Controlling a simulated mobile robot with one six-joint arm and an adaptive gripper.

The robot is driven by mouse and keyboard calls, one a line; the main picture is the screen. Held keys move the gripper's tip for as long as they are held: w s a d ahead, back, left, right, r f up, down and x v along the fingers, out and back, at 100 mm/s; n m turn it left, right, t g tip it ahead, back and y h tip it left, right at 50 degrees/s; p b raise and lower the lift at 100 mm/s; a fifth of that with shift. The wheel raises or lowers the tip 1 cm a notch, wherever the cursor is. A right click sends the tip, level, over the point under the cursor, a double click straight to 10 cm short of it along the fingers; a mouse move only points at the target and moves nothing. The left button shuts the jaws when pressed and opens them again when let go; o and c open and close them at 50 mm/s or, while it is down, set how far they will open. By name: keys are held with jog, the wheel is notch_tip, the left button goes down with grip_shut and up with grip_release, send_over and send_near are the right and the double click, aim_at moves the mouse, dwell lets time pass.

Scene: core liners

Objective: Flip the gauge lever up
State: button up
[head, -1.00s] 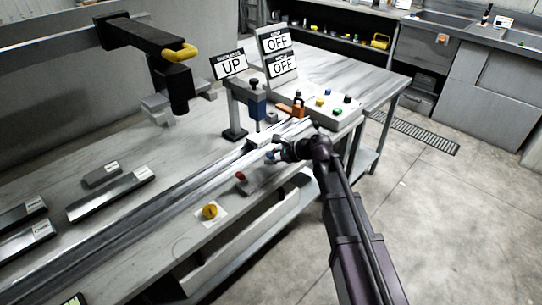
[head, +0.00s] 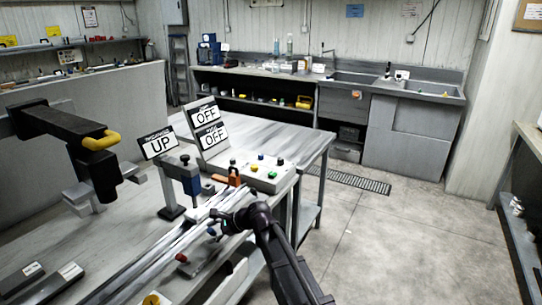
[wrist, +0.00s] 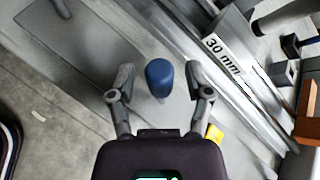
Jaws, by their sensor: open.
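A blue rounded knob (wrist: 160,78) stands between the two spread fingers of my gripper (wrist: 160,95) in the wrist view, with a gap on both sides. In the head view, the blue knob (head: 211,231) shows just left of my open, empty gripper (head: 223,223), low beside the rail on the bench. The lever's shaft under the knob is hidden. No readable label names it as the gauge lever. A part marked "30 mm" (wrist: 222,55) lies up and right of the knob in the wrist view.
A red knob (head: 181,257) and a yellow knob (head: 152,299) sit along the bench's front edge. A button panel (head: 258,173) is beyond my gripper. Signs read UP (head: 161,143), OFF (head: 208,115) and OFF (head: 213,136). The floor at right is open.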

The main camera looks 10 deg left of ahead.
jog(key=shift+w+d+f, duration=0.1)
jog(key=shift+w+d, duration=0.05)
jog(key=shift+d, duration=0.2)
jog(key=s+d+f+n+h, duration=0.3)
jog(key=s+d+n+h, duration=0.1)
jog(key=d, duration=1.1)
jog(key=s+d+f+n+h, duration=0.3)
jog(key=s+d+n+h, duration=0.1)
jog(key=d, duration=1)
jog(key=s+d+f+n+h, duration=0.3)
jog(key=s+d+n, duration=0.1)
jog(key=d, duration=1.1)
notch_tip(320, 180, up, 14)
jog(key=p, duration=1.3)
jog(key=shift+s+d+r+h+p, duration=0.15)
jog(key=shift+s+h+p, duration=0.05)
jog(key=shift+h+p, duration=0.15)
